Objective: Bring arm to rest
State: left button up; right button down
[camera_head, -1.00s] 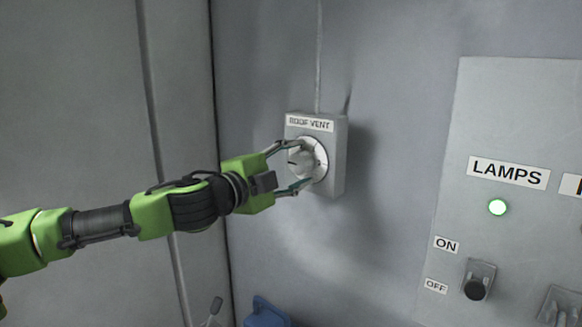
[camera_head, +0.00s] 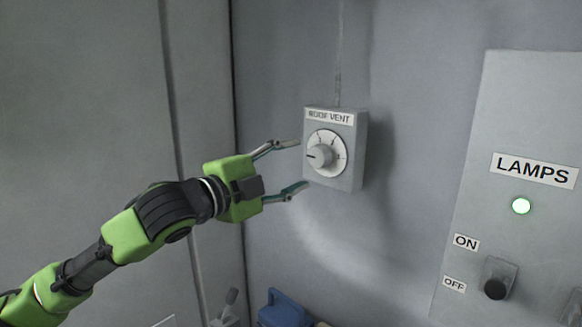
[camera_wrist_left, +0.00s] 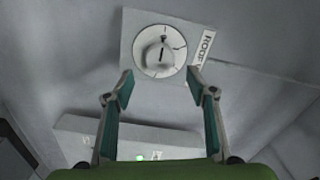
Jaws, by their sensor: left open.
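My left gripper (camera_head: 292,167) is open and empty, with its fingers spread toward the wall. It is just left of the roof vent box (camera_head: 350,150), with a gap between the fingertips and the knob (camera_head: 319,156). The knob is round and grey on a white dial, and its dark mark points left in the head view. In the left wrist view the knob (camera_wrist_left: 158,56) lies beyond the open fingertips (camera_wrist_left: 160,88), with nothing between the fingers. My right gripper is in neither view.
A lamps panel (camera_head: 510,120) stands to the right, with a lit green lamp (camera_head: 521,206) and a dark switch (camera_head: 496,280). A blue object (camera_head: 284,308) sits low near the wall corner. The wall between box and panel is bare.

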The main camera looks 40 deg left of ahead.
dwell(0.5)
pick_arm(q)
jog(key=s+a+f+n+g+y, duration=0.1)
jog(key=s+f+n+g, duration=0.25)
jog(key=f, duration=1.15)
jog(key=s+a+f+n+g+y, duration=0.1)
jog(key=s+f+n+g+y, duration=0.2)
jog(key=f, duration=1.3)
jog(key=s+d+f+n+g+h, duration=0.3)
jog(key=s+d+f+n+g, duration=0.45)
jog(key=s+d+f, duration=1.25)
notch_tip(320, 180, down, 13)
jog(key=w+g, duration=0.1)
jog(key=w, duration=0.2)
jog(key=s+f+g, duration=0.1)
jog(key=s+f, duration=0.2)
jog(key=f, duration=0.5)
jog(key=s+f, duration=0.2)
jog(key=f, duration=0.6)
jog(key=s+a+f+g, duration=0.1)
jog(key=s+a+f, duration=0.2)
jog(key=s+f, duration=1)
jog(key=s, duration=0.3)
jog(key=shift+a+f+m, duration=0.2)
jog(key=shift+f+m, duration=0.05)
jog(key=shift+m, duration=0.15)
